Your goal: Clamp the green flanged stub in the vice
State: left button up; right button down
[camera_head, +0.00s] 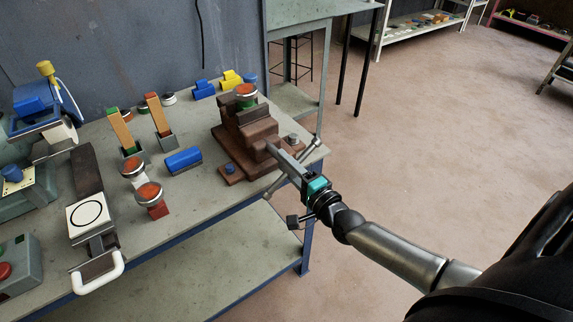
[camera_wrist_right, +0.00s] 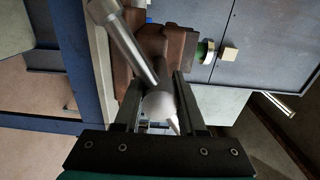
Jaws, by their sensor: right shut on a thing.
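The green flanged stub (camera_head: 246,102) stands in the top of the brown vice (camera_head: 232,160), with its orange-red face and silver flange uppermost. Its lower part is hidden by the jaws, so I cannot tell how tightly they grip it. Its green side also shows in the right wrist view (camera_wrist_right: 206,52), beside the vice (camera_wrist_right: 180,50). My right gripper (camera_head: 277,152) is at the front of the vice, shut on the vice's grey handle (camera_head: 276,187). The handle bar also slants between the fingers in the wrist view (camera_wrist_right: 128,42). My left gripper is out of view.
Two more orange-topped flanged pieces, one red-bodied (camera_head: 157,210), stand on the bench (camera_head: 203,192) left of the vice. A blue block (camera_head: 183,161) and two slanted wooden-strip holders (camera_head: 158,115) are behind them. Open floor lies to the right.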

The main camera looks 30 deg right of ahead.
jog(key=shift+a+f+m, duration=0.1)
jog(key=shift+a+m, duration=0.05)
jog(key=shift+m, duration=0.25)
jog(key=c, duration=0.5)
grip_release()
jog(key=s+d+p, duration=0.1)
jog(key=s, duration=1.4)
jog(key=shift+d, duration=0.2)
jog(key=shift+s, duration=0.1)
